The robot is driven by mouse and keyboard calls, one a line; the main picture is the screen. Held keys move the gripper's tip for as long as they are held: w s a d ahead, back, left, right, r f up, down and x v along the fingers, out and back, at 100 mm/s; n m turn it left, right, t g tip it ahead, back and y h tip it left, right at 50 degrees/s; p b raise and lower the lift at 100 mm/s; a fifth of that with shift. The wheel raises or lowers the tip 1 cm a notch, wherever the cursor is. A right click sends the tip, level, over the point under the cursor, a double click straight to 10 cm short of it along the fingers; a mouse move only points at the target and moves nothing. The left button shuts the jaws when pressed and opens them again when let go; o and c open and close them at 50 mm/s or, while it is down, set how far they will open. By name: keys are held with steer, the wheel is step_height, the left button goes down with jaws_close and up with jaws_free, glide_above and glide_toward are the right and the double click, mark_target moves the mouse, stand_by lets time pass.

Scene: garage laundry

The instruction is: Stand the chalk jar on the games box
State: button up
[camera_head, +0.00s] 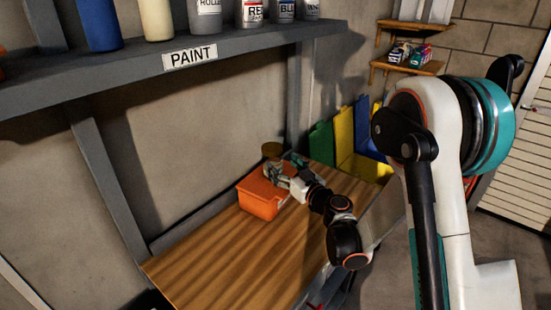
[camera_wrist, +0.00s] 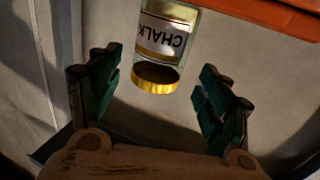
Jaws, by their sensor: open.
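The chalk jar (camera_head: 271,151), with a gold-brown lid, shows at the back of the orange box (camera_head: 258,203) on the workbench. I cannot tell whether its base rests on the box. In the wrist view the jar (camera_wrist: 167,40) appears inverted, with its CHALK label upside down and its gold lid lowest; its base is cut off. My gripper (camera_head: 284,172) is at the jar, over the box. In the wrist view my gripper (camera_wrist: 158,92) is open, with the lid between its fingers and a gap on each side. No box label is readable.
The wooden workbench top (camera_head: 235,255) is clear in front of the orange box. A paint shelf (camera_head: 120,72) with bottles and cans overhangs the bench. Green, yellow and blue panels (camera_head: 343,130) stand beyond its far end. A small wall shelf (camera_head: 410,65) holds small boxes.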

steer(key=s+d+r+g+h, duration=0.1)
steer(key=s+d+r+g, duration=0.15)
steer(key=s, duration=0.25)
steer(key=s+d+r+m+g+h, duration=0.1)
steer(key=s+r, duration=0.3)
steer(key=s, duration=0.2)
steer(key=s+d+r+g+h, duration=0.1)
steer(key=s+d+r, duration=0.15)
steer(key=s, duration=0.25)
steer(key=s+d+m+g+h, duration=0.1)
steer(key=s+d+m+h, duration=0.1)
steer(key=s+d, duration=0.2)
steer(key=s+d+f+m+g+h, duration=0.1)
steer(key=s+d, duration=0.3)
steer(key=s, duration=0.6)
steer(key=s+d+m+g+h, duration=0.1)
steer(key=s+d+h, duration=0.3)
steer(key=s, duration=0.4)
steer(key=shift+d+f+m, duration=0.25)
steer(key=shift+d+m, duration=0.35)
steer(key=shift+m, duration=0.3)
steer(key=shift+s+g, duration=0.1)
steer(key=shift+g, duration=0.15)
